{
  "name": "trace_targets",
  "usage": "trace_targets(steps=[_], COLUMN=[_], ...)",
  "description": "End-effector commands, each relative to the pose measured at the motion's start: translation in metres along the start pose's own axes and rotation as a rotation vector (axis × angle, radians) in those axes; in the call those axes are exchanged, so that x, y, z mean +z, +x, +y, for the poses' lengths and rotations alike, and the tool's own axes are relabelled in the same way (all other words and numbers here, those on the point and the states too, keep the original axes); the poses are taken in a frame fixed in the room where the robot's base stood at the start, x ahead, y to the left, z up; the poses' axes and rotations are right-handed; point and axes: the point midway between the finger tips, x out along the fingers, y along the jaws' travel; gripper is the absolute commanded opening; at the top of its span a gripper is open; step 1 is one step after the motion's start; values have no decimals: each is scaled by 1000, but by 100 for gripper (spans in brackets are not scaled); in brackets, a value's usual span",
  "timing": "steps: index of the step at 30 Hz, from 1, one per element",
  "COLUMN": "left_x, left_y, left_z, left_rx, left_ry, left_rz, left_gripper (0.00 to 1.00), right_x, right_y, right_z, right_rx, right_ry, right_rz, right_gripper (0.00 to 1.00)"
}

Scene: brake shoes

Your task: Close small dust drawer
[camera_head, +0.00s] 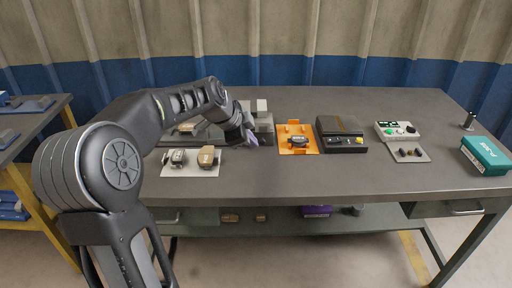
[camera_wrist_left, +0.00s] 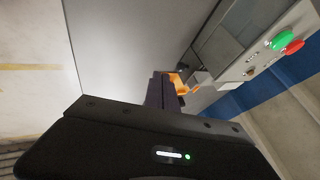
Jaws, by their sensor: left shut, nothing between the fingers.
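A grey machine (camera_head: 264,122) stands on the table, partly hidden behind my left arm. In the left wrist view, a grey machine panel (camera_wrist_left: 228,72) carries a green and a red button. A small orange part (camera_wrist_left: 178,84) with a light grey piece beside it shows just past the fingers; I cannot tell whether it is the dust drawer. My left gripper (camera_head: 252,138) is shut and empty at the front of the grey machine, low over the table. Its dark fingers (camera_wrist_left: 160,92) look close to the orange part; contact cannot be told. My right gripper is out of view.
A white mat (camera_head: 190,170) with brake parts lies in front of the arm. An orange tray (camera_head: 297,148), a dark box-shaped device (camera_head: 341,146), a button panel (camera_head: 398,130) and a teal box (camera_head: 485,155) stand to the right. The table's front strip is clear.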

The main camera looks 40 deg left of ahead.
Motion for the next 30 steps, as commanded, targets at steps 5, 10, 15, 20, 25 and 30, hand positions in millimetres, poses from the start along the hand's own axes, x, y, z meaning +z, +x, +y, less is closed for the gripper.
trace_targets(steps=[5, 10, 15, 20, 25, 30], left_x=[0, 0, 0, 0, 0, 0], left_y=[-28, -36, -36, -36, -36, -36], left_z=[0, 1, 1, 1, 1, 1], left_rx=[-1, 1, 2, 2, 2, 2], left_ry=[0, -1, -1, -1, -1, -1], left_rz=[1, 0, 0, 0, 0, 0], left_gripper=[0, 0, 0, 0, 0, 0], right_x=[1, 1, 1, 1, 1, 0], right_y=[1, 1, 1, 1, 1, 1], right_z=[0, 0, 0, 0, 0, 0], right_rx=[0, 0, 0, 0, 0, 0], right_ry=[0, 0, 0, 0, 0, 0], right_rz=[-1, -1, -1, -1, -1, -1], right_gripper=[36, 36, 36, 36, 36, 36])
